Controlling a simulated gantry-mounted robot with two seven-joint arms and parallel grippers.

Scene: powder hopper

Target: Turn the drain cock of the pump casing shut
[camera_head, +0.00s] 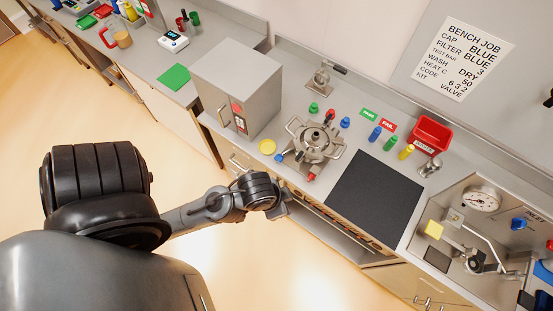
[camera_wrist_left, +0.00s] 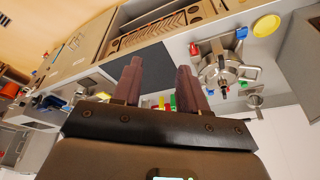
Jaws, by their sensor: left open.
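A round steel casing with side handles (camera_head: 313,141) stands on a base plate on the bench, near the middle of the head view. It also shows in the left wrist view (camera_wrist_left: 218,70). A red-tipped part (camera_head: 311,177) points from its front and a blue part (camera_head: 280,158) sits at its left. I cannot tell which of these is the drain cock, or its setting. My left gripper (camera_wrist_left: 160,82) is open and empty, apart from the casing. In the head view the left gripper (camera_head: 280,208) is before the bench front, its fingers mostly hidden. My right gripper is out of view.
A black mat (camera_head: 375,195) lies right of the casing, a grey cabinet (camera_head: 237,88) stands left. Small coloured bottles (camera_head: 390,142) and a red bin (camera_head: 431,134) are behind. A steel rig with a gauge (camera_head: 481,198) is at the right. A yellow disc (camera_head: 267,146) lies near the cabinet.

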